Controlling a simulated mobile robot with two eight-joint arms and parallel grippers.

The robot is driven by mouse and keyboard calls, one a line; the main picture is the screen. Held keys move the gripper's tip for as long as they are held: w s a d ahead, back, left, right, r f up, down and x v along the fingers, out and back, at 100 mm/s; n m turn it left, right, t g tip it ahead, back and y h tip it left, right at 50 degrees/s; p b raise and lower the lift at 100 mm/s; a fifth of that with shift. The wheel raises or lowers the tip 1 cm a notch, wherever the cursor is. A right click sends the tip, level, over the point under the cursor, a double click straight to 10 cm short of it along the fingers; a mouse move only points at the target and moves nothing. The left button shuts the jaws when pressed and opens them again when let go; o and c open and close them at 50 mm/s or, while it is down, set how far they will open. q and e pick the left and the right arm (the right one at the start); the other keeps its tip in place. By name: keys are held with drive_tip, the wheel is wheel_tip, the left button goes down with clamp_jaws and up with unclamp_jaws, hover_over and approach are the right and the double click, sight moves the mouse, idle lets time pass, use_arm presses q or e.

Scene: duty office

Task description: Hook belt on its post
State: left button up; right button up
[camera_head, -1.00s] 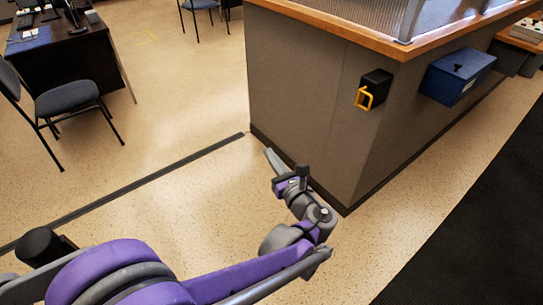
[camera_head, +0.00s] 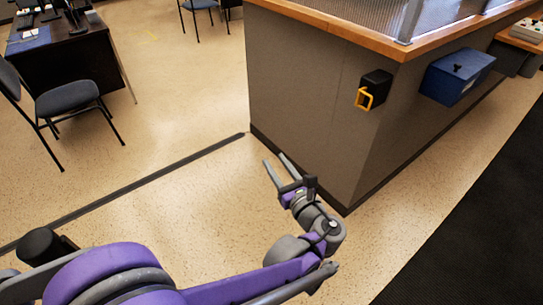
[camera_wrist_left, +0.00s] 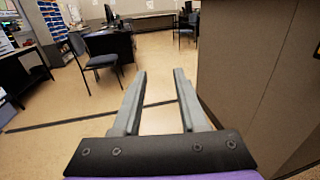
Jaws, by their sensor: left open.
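A black wall unit (camera_head: 376,84) is fixed near the corner of the grey counter, with a yellow loop-shaped clip (camera_head: 364,98) at its front. This looks like the belt's housing and end clip; no drawn-out belt shows. I see no separate post in either view. My left gripper (camera_head: 275,159) is open and empty, above the floor, left of the counter's corner and lower than the clip. The left wrist view shows its two fingers (camera_wrist_left: 160,73) apart with only floor between them. My right gripper is not in view.
The counter (camera_head: 300,100) with a wooden top stands right of my left gripper. A blue box (camera_head: 456,80) hangs on its right face. A dark mat (camera_head: 480,230) lies at right. A chair (camera_head: 66,100) and desk stand at far left. Open floor lies between.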

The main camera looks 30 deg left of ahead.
use_arm(q)
drive_tip(key=v, duration=0.7)
drive_tip(key=shift+s+d, duration=0.25)
drive_tip(key=shift+d, duration=0.05)
